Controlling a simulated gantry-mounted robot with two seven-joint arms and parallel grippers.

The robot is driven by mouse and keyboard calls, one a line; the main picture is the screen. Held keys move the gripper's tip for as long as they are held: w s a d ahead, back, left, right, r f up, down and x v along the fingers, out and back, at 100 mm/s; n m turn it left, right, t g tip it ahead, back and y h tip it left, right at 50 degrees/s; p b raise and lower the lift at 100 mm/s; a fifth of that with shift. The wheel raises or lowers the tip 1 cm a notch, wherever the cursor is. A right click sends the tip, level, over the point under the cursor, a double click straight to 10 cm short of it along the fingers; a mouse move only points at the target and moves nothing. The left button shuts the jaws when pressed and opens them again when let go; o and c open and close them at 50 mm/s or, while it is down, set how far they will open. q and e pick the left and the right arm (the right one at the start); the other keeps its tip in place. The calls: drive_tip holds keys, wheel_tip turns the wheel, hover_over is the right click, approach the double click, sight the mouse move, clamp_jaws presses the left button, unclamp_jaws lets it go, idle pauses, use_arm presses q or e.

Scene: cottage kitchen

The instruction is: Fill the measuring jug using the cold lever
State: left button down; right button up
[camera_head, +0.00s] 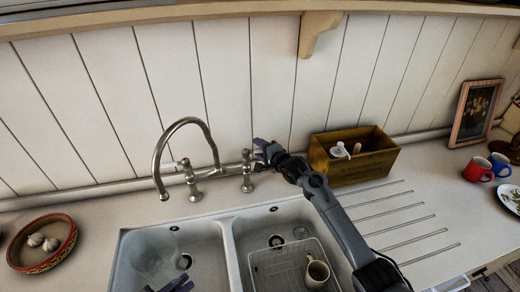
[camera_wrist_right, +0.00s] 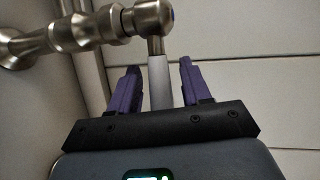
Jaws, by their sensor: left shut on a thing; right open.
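The clear measuring jug (camera_head: 152,256) is in the left basin, below the end of the tap's curved spout (camera_head: 160,170); it is faint and I see no water in it. My left gripper (camera_head: 172,285), with purple fingers, is shut on the jug at the bottom edge of the head view. The cold lever (camera_wrist_right: 158,78) has a white handle and a blue-marked cap. My right gripper (camera_wrist_right: 153,85) is open, with one finger on each side of the handle and gaps visible. In the head view this gripper (camera_head: 262,149) is beside the right tap pillar (camera_head: 247,172).
The right basin holds a wire rack (camera_head: 268,268) with a cream mug (camera_head: 317,272). A wooden box (camera_head: 372,166) stands behind my right arm. A garlic bowl (camera_head: 28,260) is at left; red (camera_head: 477,170) and blue (camera_head: 499,165) mugs are at right.

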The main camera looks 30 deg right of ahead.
clamp_jaws()
idle(0.3)
drive_tip(key=shift+s+a+m+h, duration=0.15)
drive_tip(key=shift+s+m+h, duration=0.25)
drive_tip(key=shift+m+h, duration=0.45)
drive_tip(key=shift+s+a+m+h, duration=0.15)
drive_tip(key=shift+s+m+h, duration=0.2)
drive_tip(key=shift+m+h, duration=0.5)
drive_tip(key=s+m+g+h, duration=0.1)
drive_tip(key=m+g+h, duration=0.1)
drive_tip(key=m+h, duration=0.1)
drive_tip(key=s+a+m+g+h, duration=0.1)
drive_tip(key=m+g+h, duration=0.2)
drive_tip(key=h, duration=0.2)
drive_tip(key=s+a+m+g+h, duration=0.1)
drive_tip(key=m+g+h, duration=0.2)
drive_tip(key=m, duration=0.1)
drive_tip(key=shift+s+a+f+h, duration=0.15)
drive_tip(key=shift+s+a+h, duration=0.1)
drive_tip(key=shift+s+h, duration=0.15)
drive_tip(key=shift+a, duration=0.25)
